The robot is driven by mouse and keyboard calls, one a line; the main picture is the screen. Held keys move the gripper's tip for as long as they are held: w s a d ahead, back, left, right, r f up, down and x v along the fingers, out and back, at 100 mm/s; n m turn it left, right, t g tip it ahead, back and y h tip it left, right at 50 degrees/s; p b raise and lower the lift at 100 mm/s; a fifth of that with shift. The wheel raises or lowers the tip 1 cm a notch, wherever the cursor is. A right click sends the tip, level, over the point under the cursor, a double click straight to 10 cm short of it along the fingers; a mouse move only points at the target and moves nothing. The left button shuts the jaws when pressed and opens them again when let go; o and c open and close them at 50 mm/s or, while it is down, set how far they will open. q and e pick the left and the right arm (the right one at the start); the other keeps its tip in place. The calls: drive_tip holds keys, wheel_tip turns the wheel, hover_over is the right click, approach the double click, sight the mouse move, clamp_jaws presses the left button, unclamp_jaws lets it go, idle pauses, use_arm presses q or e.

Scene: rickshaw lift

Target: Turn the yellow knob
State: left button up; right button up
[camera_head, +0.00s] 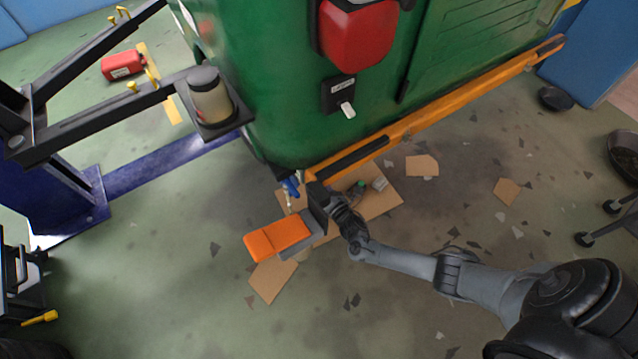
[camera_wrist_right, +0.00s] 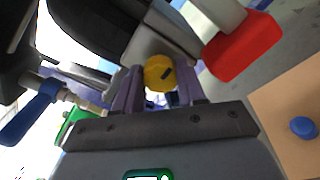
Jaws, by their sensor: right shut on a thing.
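The yellow knob (camera_wrist_right: 159,73) shows in the right wrist view, round with a dark mark on its face. My right gripper (camera_wrist_right: 160,90) has its two purple-grey fingers on either side of the knob and is shut on it. In the head view my right gripper (camera_head: 320,203) is low beside the front corner of the green vehicle (camera_head: 270,90). The knob cannot be made out in the head view; my gripper and the parts around it hide it. My left gripper is not in view.
A blue lever handle (camera_wrist_right: 32,112) is close to the left of my right gripper; an orange-red block (camera_wrist_right: 242,46) is to its right. The lift's black arm (camera_head: 90,120) holds a jar (camera_head: 210,95).

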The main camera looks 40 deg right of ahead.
drive_tip(key=o, duration=1.1)
drive_tip(key=shift+c, duration=0.2)
drive_tip(key=s+a+p, duration=0.1)
drive_tip(key=s+p, duration=0.2)
drive_tip(key=s, duration=0.7)
drive_tip(key=shift+s+a, duration=0.2)
drive_tip(key=shift+s, duration=0.15)
